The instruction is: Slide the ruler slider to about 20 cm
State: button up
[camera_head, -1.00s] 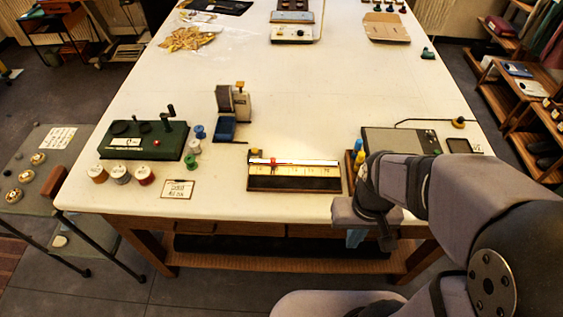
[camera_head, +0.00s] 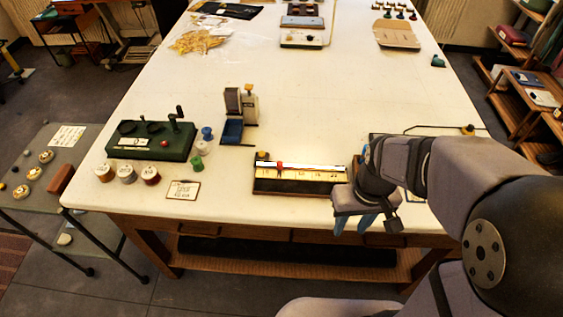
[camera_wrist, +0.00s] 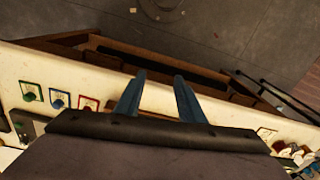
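The ruler (camera_head: 318,176), a pale scale on a dark base, lies near the table's front edge in the head view. Its small red slider (camera_head: 279,167) stands left of the ruler's middle on a light rail. The scale numbers are too small to read. My gripper (camera_head: 352,228) is at the table's front edge, right of the slider and nearer the camera than the ruler, touching neither. Its two blue fingers point down and are apart with nothing between them, as the wrist view (camera_wrist: 160,78) also shows. My wrist covers the area by the ruler's right end.
Left of the ruler are a small card (camera_head: 184,190), several thread spools (camera_head: 126,173), a green box (camera_head: 150,140) and a grey-and-blue device (camera_head: 236,118). A grey device behind my arm is mostly hidden. The table (camera_head: 340,90) behind the ruler is clear.

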jog(key=w+a+n+y+b, duration=0.25)
jog(key=w+a+n, duration=0.4)
jog(key=w, duration=0.75)
jog(key=n+t+y+b, duration=0.1)
jog(key=n+b, duration=0.2)
jog(key=n, duration=0.2)
send_near(280, 163)
jog(key=shift+p+x, duration=1.55)
jog(key=shift+x, duration=2.55)
grip_shut()
